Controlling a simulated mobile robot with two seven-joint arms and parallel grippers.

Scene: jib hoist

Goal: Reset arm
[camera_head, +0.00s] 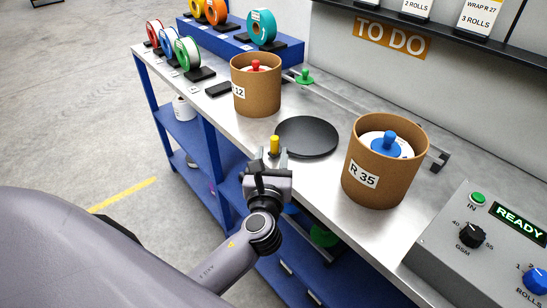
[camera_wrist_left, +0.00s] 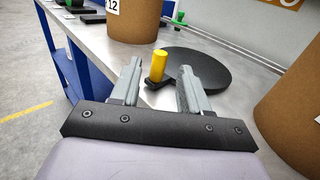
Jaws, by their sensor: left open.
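My left gripper (camera_head: 272,158) reaches in over the front edge of the workbench (camera_head: 222,127). Its fingers are open, with a yellow upright knob (camera_head: 275,144) between or just beyond them. In the left wrist view the knob (camera_wrist_left: 158,66) stands between the two fingertips (camera_wrist_left: 160,78), with a gap showing on each side. The knob sits on a small dark base beside a round black disc (camera_head: 307,137), which also shows in the left wrist view (camera_wrist_left: 205,66). I cannot tell whether any finger touches the knob. My right gripper is not in view.
A brown drum marked R 35 (camera_head: 384,165) with a blue knob stands right of the disc. Another brown drum (camera_head: 257,90) with a red knob stands behind it to the left. A control panel (camera_head: 486,250) reads READY. Coloured spools (camera_head: 188,52) line the far end.

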